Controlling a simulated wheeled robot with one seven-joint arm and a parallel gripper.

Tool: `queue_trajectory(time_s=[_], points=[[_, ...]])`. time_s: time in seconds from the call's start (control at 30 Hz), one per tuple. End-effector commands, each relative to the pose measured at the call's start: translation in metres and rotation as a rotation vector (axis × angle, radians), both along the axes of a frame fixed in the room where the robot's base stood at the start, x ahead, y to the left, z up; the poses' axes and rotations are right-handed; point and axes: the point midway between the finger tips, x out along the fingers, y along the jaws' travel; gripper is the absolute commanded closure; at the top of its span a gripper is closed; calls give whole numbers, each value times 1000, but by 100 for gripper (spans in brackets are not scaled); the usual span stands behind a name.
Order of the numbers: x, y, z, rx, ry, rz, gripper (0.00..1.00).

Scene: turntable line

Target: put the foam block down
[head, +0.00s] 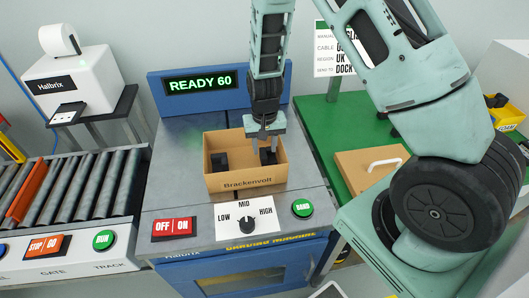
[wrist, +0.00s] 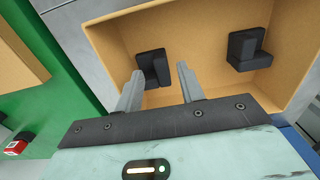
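A black, L-shaped foam block (head: 268,156) sits in the right part of an open cardboard box marked Brackenvolt (head: 247,182). It also shows in the wrist view (wrist: 154,68), just beyond my fingertips. A second black foam block (head: 219,161) is in the left part of the box; the wrist view shows it at the right (wrist: 248,51). My gripper (head: 265,142) points down into the box over the right block. Its fingers (wrist: 160,72) are apart, with a gap visible beside the block's right edge. The block's contact with the box floor is partly hidden.
A display (head: 203,83) reads READY 60. A roller track (head: 92,185) lies left. A closed carton (head: 370,164) is on the green table right.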

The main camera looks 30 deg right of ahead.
Motion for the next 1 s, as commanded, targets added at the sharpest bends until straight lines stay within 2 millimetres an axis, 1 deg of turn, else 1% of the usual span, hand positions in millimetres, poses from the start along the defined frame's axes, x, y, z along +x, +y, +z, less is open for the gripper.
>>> queue_trajectory(time_s=[0.03, 0.1, 0.3, 0.4, 0.5, 0.57, 0.63, 0.67, 0.77, 0.8, 0.87, 0.9, 0.97, 1.0], points=[[2, 0, 12, 0, -8, 0, 61], [1, 1, 27, 0, -7, 1, 61], [1, 1, 66, 0, -4, 1, 61], [1, 0, 79, 1, -4, -2, 61], [0, 1, 87, 1, -1, 1, 61], [-2, 6, 93, 7, -2, 14, 61], [-9, 23, 103, 26, -3, 60, 61], [-15, 35, 109, 39, -3, 92, 61], [-48, 85, 137, 86, -6, 259, 61], [-67, 106, 150, 103, -7, 343, 61], [-99, 134, 168, 120, -10, 477, 61], [-122, 148, 177, 123, -10, 567, 61], [-154, 164, 190, 120, -15, 692, 61], [-174, 171, 197, 113, -17, 770, 61]])
